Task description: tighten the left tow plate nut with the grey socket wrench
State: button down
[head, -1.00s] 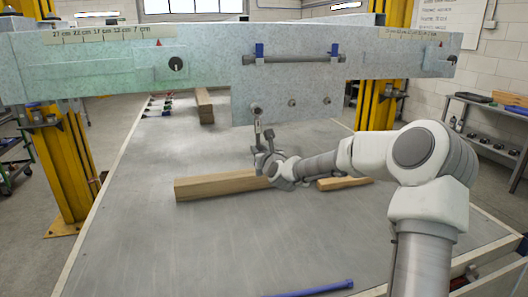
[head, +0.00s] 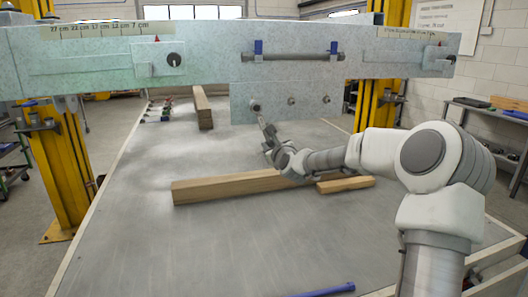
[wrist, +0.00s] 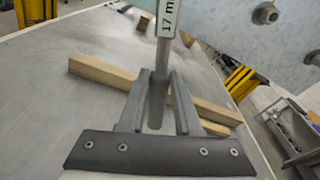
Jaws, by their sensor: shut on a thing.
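The tow plate (head: 308,114) hangs below the pale beam. Its left nut (head: 255,106) is at the plate's left end. My gripper (head: 270,141) is below and slightly right of this nut. In the wrist view my gripper (wrist: 160,78) is shut on the shaft of the grey socket wrench (wrist: 165,52), which carries a "17 mm" label. In the head view the wrench (head: 263,121) leans up and left, its upper end at or just under the left nut. Whether the socket is seated cannot be told; the wrist view cuts off that end.
Two more nuts, the middle one (head: 291,101) and the right one (head: 326,99), sit on the plate. A long wooden beam (head: 225,188) and a shorter block (head: 345,184) lie on the table below my arm. A blue bar (head: 325,290) lies near the front.

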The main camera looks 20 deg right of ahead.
jog(key=d+r+n+h+b, duration=0.1)
jog(key=d+r+n+b, duration=0.3)
jog(key=d+n+b, duration=0.1)
jog(key=shift+n+t+b, duration=0.3)
dwell(1.0)
jog(key=shift+d, duration=0.1)
